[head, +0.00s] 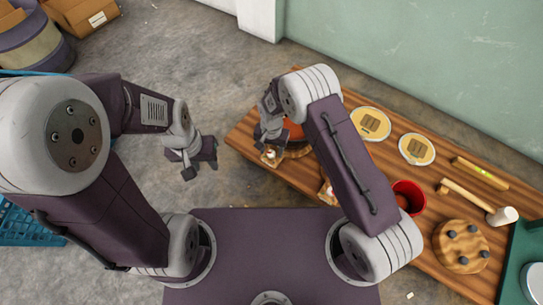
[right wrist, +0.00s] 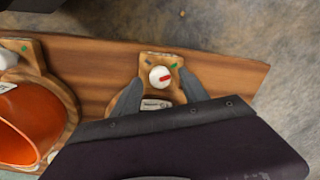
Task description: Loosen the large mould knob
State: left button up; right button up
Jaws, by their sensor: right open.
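A white round knob with a red mark (right wrist: 160,77) sits on a small wooden block at the table's edge in the right wrist view. It shows small in the head view (head: 270,154). My right gripper (right wrist: 160,92) is open, with one dark finger on each side of the block, and holds nothing that I can see. I cannot tell which knob is the large one. My left gripper (head: 199,170) is open and empty above the floor.
The wooden table (head: 240,138) also bears two plates (head: 385,125), a red cup (head: 420,200), a mallet (head: 502,215), a yellow level (head: 480,173) and a round wooden piece with dark knobs (head: 460,262). Cardboard boxes (head: 85,15) stand at the back left.

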jog(key=shift+f, duration=0.75)
pick_arm(q)
jog(key=shift+f, duration=0.45)
pick_arm(e)
jog(key=shift+r, duration=0.15)
